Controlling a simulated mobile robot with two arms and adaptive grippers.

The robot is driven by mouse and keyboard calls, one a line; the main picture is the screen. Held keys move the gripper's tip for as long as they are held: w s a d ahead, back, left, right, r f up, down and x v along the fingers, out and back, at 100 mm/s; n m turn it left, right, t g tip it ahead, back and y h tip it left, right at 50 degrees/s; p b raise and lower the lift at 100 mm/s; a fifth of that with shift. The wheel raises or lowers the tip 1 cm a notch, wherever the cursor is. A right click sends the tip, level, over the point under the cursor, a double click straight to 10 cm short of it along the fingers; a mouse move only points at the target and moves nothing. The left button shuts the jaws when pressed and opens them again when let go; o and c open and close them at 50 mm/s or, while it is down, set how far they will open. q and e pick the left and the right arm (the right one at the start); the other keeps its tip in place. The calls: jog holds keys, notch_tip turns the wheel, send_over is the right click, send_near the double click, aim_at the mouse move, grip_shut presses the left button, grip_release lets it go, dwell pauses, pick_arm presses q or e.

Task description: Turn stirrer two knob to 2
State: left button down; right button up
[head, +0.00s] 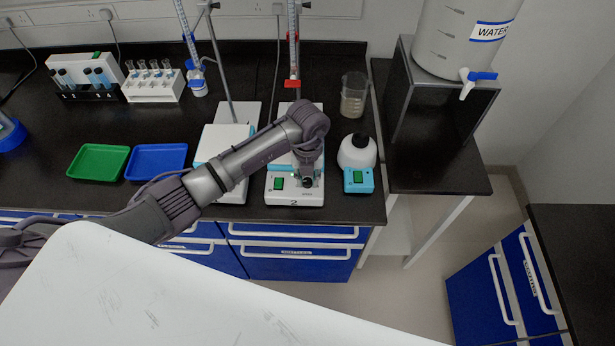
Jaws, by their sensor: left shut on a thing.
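Stirrer two (281,198) is a white unit marked "2" at the front edge of the black bench, with a green switch (278,183) on its front left. My left arm reaches in from the left, and my left gripper (307,181) points down at the front right of stirrer two. It is shut on the dark knob there; the fingers largely hide the knob, so its setting cannot be read. My right gripper is not in view.
Another white stirrer (221,143) stands left, partly behind my arm. A white round-topped device with a teal front (358,181) stands close on the right. A beaker (353,95) and a red-clamped burette (293,84) are behind. Green (98,161) and blue trays (156,161) lie left.

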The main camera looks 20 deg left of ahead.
pick_arm(q)
jog(key=m+b, duration=0.2)
jog(key=shift+f+m, duration=0.15)
jog(key=shift+m, duration=0.15)
jog(key=m+b, duration=0.9)
jog(key=b, duration=0.1)
jog(key=shift+m+b, duration=0.3)
jog(key=shift+m, duration=0.1)
jog(key=m+b, duration=0.3)
jog(key=shift+r+m, duration=0.2)
jog(key=shift+m, duration=0.1)
jog(key=c, duration=0.9)
grip_release()
